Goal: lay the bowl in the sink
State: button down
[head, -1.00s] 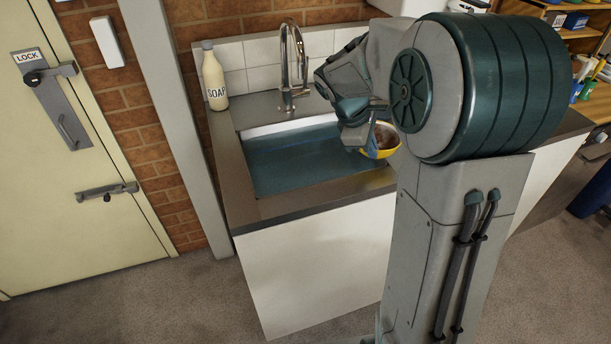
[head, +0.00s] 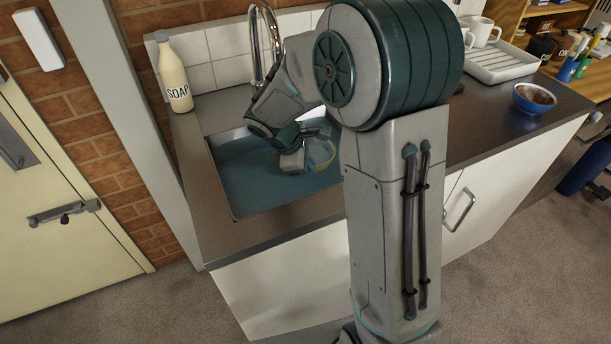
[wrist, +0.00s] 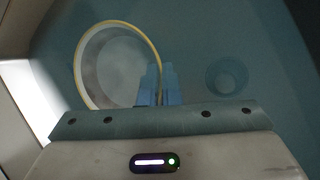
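The bowl (head: 326,153), with a yellow rim, is inside the sink (head: 240,180), partly hidden behind my gripper and arm in the head view. In the wrist view the bowl (wrist: 115,68) shows at left, its pale inside facing the camera. My gripper (head: 292,160) reaches down into the sink. In the wrist view its two blue fingers (wrist: 160,80) are close together, one on each side of the bowl's rim, and look shut on it. I cannot tell whether the bowl touches the sink floor. The sink floor and round drain (wrist: 227,76) show to the right of the fingers.
A tap (head: 262,45) stands behind the sink, close to my arm. A soap bottle (head: 174,75) stands at the back left corner. On the right counter are a blue bowl (head: 533,98) and a white drying rack (head: 500,66) with mugs (head: 482,32).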

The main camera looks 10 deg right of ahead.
jog(key=shift+a+f+b, duration=0.1)
jog(key=shift+f+b, duration=0.2)
jog(key=shift+f, duration=1.45)
jog(key=shift+f, duration=0.1)
jog(key=c, duration=2)
grip_release()
jog(key=shift+f, duration=0.15)
jog(key=shift+c, duration=0.2)
jog(key=o, duration=0.4)
